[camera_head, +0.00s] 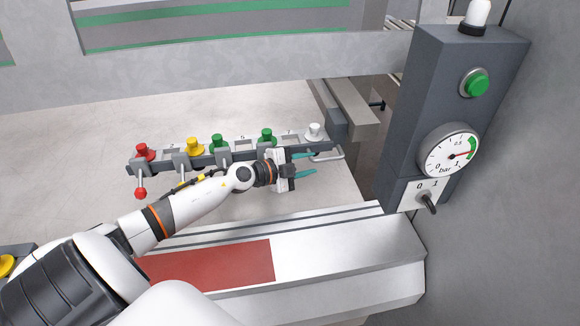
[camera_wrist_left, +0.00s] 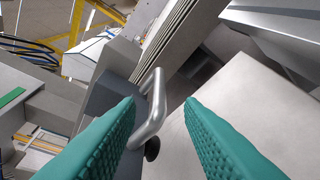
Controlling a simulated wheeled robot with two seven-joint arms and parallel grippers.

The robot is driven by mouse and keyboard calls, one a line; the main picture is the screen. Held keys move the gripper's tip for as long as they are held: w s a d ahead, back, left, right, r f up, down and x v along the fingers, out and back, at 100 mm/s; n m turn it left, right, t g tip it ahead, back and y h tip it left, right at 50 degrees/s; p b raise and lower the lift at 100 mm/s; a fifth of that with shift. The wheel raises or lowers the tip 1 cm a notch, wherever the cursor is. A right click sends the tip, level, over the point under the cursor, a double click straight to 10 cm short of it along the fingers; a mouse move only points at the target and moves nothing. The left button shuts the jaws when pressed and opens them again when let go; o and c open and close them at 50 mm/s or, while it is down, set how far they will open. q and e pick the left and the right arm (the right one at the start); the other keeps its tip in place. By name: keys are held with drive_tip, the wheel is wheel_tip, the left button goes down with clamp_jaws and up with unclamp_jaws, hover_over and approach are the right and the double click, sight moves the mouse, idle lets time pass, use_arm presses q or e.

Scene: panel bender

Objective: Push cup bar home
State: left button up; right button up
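The cup bar (camera_head: 180,163) is a dark rail carrying red, yellow, green and white suction cups, lying over the pale table. At its right end is a silver loop handle (camera_head: 328,155), which also shows in the left wrist view (camera_wrist_left: 154,112). My left gripper (camera_head: 308,163) is open at that end, its teal fingers pointing right. In the left wrist view the handle shows between and beyond the fingertips (camera_wrist_left: 162,103); I cannot tell whether they touch it. My right gripper is not in view.
A grey control column (camera_head: 405,120) with a green button, gauge (camera_head: 449,150) and black switch (camera_head: 428,203) stands at the right. A ledge with a red pad (camera_head: 215,265) runs along the front. A grey beam (camera_head: 240,72) crosses behind.

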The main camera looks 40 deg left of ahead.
sight(315, 162)
use_arm(q)
drive_tip(key=b+v, duration=0.1)
drive_tip(key=v, duration=0.5)
drive_tip(key=shift+s, duration=0.2)
drive_tip(key=b+x, duration=0.2)
drive_tip(key=x, duration=0.9)
drive_tip(key=shift+w, duration=0.3)
clamp_jaws()
